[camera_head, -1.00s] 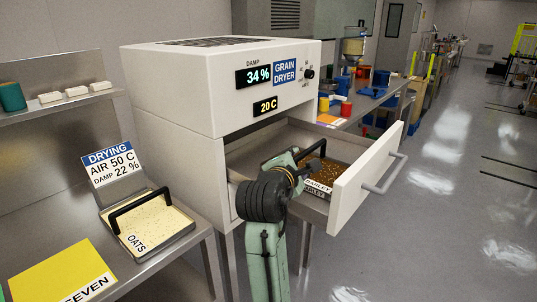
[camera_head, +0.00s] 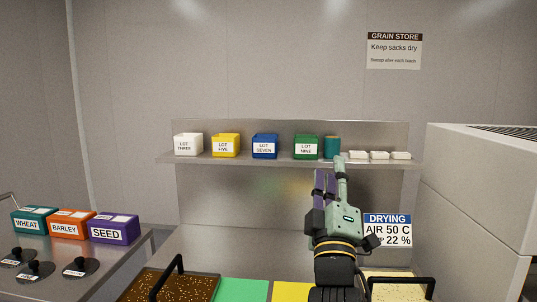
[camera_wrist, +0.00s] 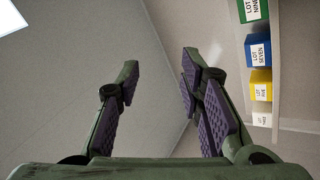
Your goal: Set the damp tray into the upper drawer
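A tray of dark brown speckled grain (camera_head: 172,287) with a black handle lies at the bottom left of the bench in the head view, cut off by the frame edge; no label shows. A tray of pale grain (camera_head: 398,290), also with a black handle, lies at the bottom right, partly hidden by my arm. I cannot tell from this view which tray is damp. My gripper (camera_head: 330,174) is raised above the bench, pointing up. In the wrist view my gripper (camera_wrist: 159,63) is open with nothing between its fingers. The upper drawer is out of view.
The white dryer (camera_head: 485,190) stands at the right edge. A shelf (camera_head: 230,158) holds several lot boxes, a teal cup (camera_head: 331,147) and white blocks. Green (camera_head: 242,289) and yellow (camera_head: 291,290) mats lie between the trays. Seed boxes (camera_head: 115,229) stand on a left-hand table.

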